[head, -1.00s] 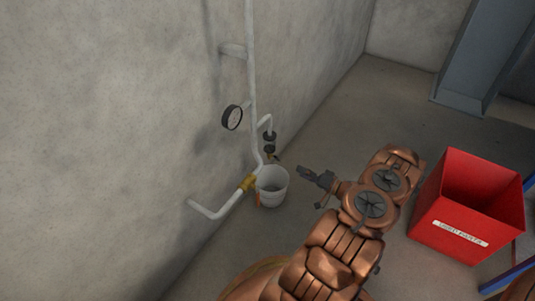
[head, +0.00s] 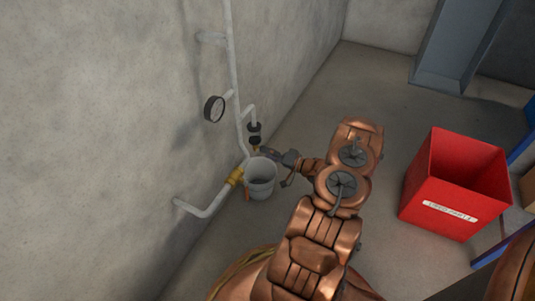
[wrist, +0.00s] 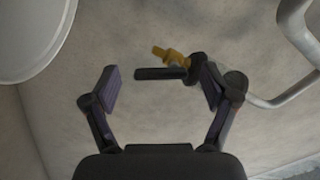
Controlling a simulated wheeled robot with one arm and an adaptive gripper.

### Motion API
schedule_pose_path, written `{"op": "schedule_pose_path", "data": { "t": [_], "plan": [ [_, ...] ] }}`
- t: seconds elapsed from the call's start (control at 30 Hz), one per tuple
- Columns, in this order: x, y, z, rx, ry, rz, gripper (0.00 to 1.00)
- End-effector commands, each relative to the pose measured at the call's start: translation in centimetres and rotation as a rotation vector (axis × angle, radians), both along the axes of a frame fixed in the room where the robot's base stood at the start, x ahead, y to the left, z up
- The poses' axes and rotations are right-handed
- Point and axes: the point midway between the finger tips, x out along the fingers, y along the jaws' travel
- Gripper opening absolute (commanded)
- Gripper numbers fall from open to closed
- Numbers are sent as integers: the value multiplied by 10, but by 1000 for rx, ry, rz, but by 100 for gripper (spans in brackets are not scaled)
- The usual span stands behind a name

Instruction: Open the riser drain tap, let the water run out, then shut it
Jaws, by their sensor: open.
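The drain tap is a small brass fitting with a dark lever; in the wrist view its brass body (wrist: 173,56) lies just beyond my fingers and its dark lever (wrist: 160,73) reaches across the gap between them. My gripper (wrist: 161,88) is open, with the right finger close to the lever's pivot end; I cannot tell whether they touch. In the head view my gripper (head: 275,155) is beside the drain branch, above the bucket's far rim, and largely hides the tap. The white bucket (head: 262,187) stands on the floor below; it also shows in the wrist view (wrist: 30,35).
A white riser pipe (head: 233,60) runs up the wall with a round gauge (head: 214,109). A brass fitting (head: 236,176) joins the lower pipe (head: 206,211). A red bin (head: 455,190) stands at right near a grey column (head: 460,45). Floor between is clear.

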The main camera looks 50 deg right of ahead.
Motion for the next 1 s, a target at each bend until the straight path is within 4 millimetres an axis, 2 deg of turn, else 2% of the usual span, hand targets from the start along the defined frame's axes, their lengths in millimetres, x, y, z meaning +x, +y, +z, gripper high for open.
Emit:
{"op": "schedule_pose_path", "data": {
  "t": [0.17,0.73,1.0],
  "plan": [
    [-1,-1,0,0,0,-1,85],
    [-1,-1,0,0,0,-2,26],
    [-1,-2,1,-26,-7,-3,25]
  ]
}}
